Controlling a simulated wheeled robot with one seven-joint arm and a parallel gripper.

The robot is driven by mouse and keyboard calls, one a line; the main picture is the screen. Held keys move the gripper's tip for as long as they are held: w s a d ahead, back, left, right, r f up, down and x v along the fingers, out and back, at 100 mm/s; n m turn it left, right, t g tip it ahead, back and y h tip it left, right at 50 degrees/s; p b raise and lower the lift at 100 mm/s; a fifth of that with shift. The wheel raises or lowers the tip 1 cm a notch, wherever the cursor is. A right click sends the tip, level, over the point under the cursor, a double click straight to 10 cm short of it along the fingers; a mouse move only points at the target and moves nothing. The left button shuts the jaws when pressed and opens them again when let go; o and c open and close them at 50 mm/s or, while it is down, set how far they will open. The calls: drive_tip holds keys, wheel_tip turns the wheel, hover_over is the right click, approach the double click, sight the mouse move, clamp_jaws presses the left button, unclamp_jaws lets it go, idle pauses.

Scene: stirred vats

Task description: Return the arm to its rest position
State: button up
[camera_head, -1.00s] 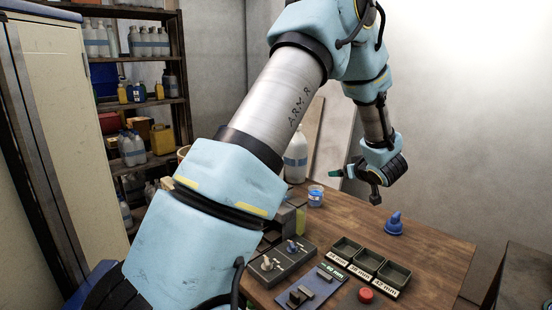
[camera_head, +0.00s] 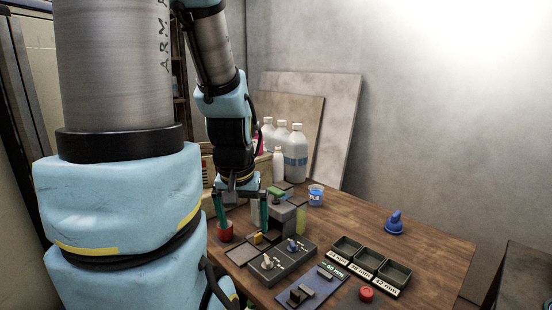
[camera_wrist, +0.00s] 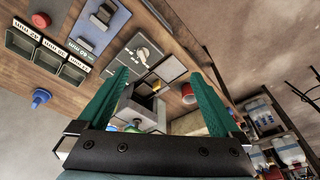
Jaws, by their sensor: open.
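My arm rises along the left of the head view and bends down over the left part of the wooden table. My gripper (camera_head: 242,212) points down there, its two teal fingers spread apart with nothing held between them. In the wrist view my gripper (camera_wrist: 163,85) also shows both fingers wide open, with a grey block-shaped device (camera_wrist: 148,108) visible between them. In the head view this grey device (camera_head: 283,215) is beside the right finger; whether they touch I cannot tell.
A red cup (camera_head: 225,232) stands close to the left finger. A blue-labelled jar (camera_head: 316,195), a blue funnel-like piece (camera_head: 395,223), three dark labelled trays (camera_head: 369,262) and a red button (camera_head: 366,294) are on the table (camera_head: 425,250). White bottles (camera_head: 296,150) stand behind.

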wheel_tip(320, 180, down, 10)
drive_tip(key=s+g+b, duration=0.1)
drive_tip(key=b, duration=0.7)
drive_tip(key=shift+d+f, duration=0.25)
